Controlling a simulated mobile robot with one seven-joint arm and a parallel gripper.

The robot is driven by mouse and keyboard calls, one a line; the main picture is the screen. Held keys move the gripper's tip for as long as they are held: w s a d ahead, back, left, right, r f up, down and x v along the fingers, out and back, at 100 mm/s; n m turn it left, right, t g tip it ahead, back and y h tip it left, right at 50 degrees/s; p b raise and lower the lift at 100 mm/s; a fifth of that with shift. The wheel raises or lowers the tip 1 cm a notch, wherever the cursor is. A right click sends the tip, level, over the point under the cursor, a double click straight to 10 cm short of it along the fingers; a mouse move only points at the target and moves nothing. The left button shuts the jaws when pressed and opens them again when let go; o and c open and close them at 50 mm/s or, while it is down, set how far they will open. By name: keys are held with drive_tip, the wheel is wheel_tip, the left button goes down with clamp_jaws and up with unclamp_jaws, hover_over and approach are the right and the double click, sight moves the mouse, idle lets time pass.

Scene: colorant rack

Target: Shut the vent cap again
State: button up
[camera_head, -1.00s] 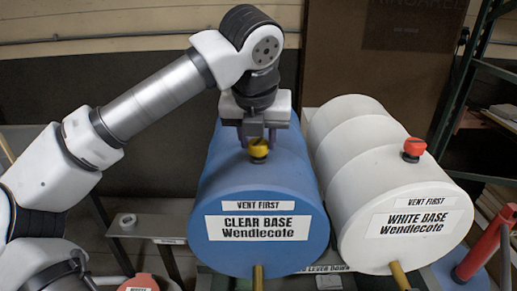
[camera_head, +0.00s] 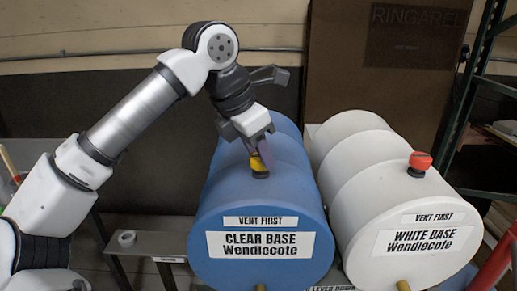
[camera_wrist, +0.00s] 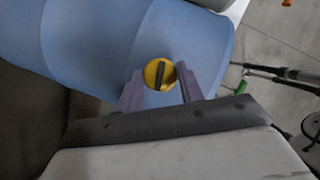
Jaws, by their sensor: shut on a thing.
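The yellow vent cap (camera_head: 259,165) sits on top of the blue drum labelled CLEAR BASE (camera_head: 215,188). In the wrist view the cap (camera_wrist: 153,76) is round, with a dark bar across it. My gripper (camera_head: 262,153) comes down on it from behind and above, tilted, with its fingers at the cap. In the wrist view my gripper (camera_wrist: 160,72) has one finger on each side of the cap and is shut on it. The fingers partly hide the cap in the head view. Whether the vent is sealed I cannot tell.
A white drum labelled WHITE BASE (camera_head: 352,170) with a red cap (camera_head: 420,161) stands close on the right. A grey metal stand (camera_head: 148,249) is at the left. A dark green shelf frame (camera_head: 470,95) is at the far right.

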drive_tip(key=shift+m+g, duration=0.3)
drive_tip(key=shift+m, duration=0.8)
drive_tip(key=o, duration=1)
drive_tip(key=v, duration=1.3)
drive_tip(key=shift+a+r+b, duration=0.25)
drive_tip(key=shift+r+b, duration=0.05)
drive_tip(key=shift+b, duration=0.05)
drive_tip(key=shift+w, duration=0.1)
